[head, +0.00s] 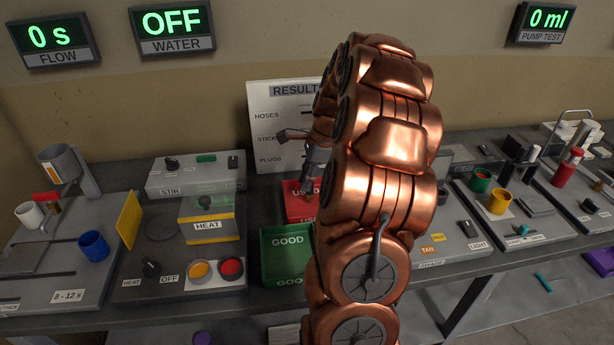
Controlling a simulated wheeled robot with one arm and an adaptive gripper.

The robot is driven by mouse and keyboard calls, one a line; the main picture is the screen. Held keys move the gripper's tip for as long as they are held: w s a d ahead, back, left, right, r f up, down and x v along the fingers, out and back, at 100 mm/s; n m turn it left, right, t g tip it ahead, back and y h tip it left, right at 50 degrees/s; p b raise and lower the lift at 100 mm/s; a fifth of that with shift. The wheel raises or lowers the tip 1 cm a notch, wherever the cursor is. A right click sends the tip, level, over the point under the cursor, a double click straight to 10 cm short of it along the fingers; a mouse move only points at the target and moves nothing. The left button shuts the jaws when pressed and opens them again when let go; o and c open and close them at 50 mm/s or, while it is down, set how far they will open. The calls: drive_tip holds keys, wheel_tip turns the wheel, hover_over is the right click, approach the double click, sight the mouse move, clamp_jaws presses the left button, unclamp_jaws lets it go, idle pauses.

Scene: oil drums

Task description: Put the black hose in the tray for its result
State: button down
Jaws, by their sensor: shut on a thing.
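My gripper (310,183) points down into the red tray (292,188), which is labelled USED. It is shut on a small dark thing at its tips, too small and too covered to make out clearly. I cannot tell for sure that this is the black hose, and I see no black hose elsewhere. The green tray (264,256), labelled GOOD, stands just in front of the red one and its visible inside looks empty. My copper arm hides the right side of both trays.
The result board (272,140) stands behind the trays. The heat and stir station (180,285) is close on the left, with a yellow panel (129,220). A blue cup (93,247) stands farther left. Several cups and fittings crowd the bench on the right.

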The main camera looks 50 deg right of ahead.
drive_tip(key=shift+f, duration=0.15)
drive_tip(key=shift+f, duration=0.2)
drive_tip(key=c, duration=1)
unclamp_jaws()
drive_tip(key=shift+r, duration=0.1)
drive_tip(key=b+v, duration=0.2)
drive_tip(key=v, duration=1)
drive_tip(key=shift+r, duration=0.1)
